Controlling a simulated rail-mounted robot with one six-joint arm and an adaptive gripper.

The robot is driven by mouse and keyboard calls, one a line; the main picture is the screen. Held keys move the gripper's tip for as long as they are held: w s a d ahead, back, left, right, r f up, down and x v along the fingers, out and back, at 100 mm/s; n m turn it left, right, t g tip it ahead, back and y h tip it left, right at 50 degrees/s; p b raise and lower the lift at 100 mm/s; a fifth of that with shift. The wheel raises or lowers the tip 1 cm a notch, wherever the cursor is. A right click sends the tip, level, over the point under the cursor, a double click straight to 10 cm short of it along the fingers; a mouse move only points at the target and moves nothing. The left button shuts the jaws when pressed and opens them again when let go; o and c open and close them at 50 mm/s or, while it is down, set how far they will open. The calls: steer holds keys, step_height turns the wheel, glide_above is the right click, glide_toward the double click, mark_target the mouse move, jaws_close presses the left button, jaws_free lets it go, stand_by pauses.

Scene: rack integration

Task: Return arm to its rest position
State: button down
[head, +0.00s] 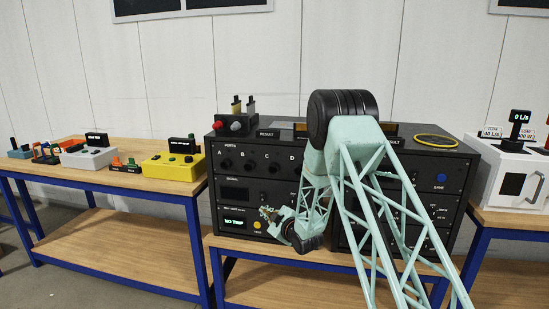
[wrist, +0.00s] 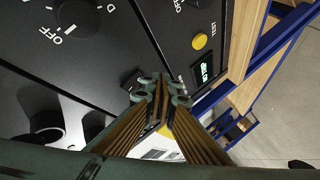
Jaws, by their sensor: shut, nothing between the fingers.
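My arm reaches across the black rack in the head view, its pale green lattice links covering the middle of the panel. My gripper (head: 268,214) is small in the head view, in front of the lower left part of the black rack (head: 231,190). In the wrist view my gripper (wrist: 161,82) has its fingers together, with nothing between them. Its tips are close to the panel, beside a small black switch (wrist: 130,80); I cannot tell whether they touch. A yellow TEST button (wrist: 199,42) and a lit green display (wrist: 206,71) are near the tips.
A white device (head: 512,175) stands at the right. A yellow ring (head: 435,141) and a black button box (head: 236,124) lie on the rack's top.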

steer(key=s+d+r+m+g+h, duration=0.1)
steer(key=s+d+r+m+h, duration=0.15)
steer(key=s+d+r, duration=0.65)
steer(key=s+d+r+m+g+h, duration=0.25)
steer(key=s+d+r, duration=0.2)
steer(key=r, duration=0.95)
steer(key=s+d+r+m+h, duration=0.1)
steer(key=s+d+r, duration=0.2)
steer(key=s, duration=0.3)
steer(key=s+d+r+m, duration=0.2)
steer(key=s+d+r, duration=0.1)
steer(key=s, duration=0.2)
steer(key=s+d+r+m+g, duration=0.1)
steer(key=s+d+m+g, duration=0.1)
steer(key=s, duration=1.6)
steer(key=s+d+r+m+g, duration=0.1)
steer(key=s+m+g, duration=0.1)
steer(key=s, duration=1.6)
steer(key=s+d+r+m+g+h, duration=0.1)
steer(key=s+d+m+g, duration=0.1)
steer(key=s, duration=1.6)
steer(key=shift+d+r+m, duration=0.2)
steer(key=shift+d+m, duration=0.1)
steer(key=shift+d, duration=0.05)
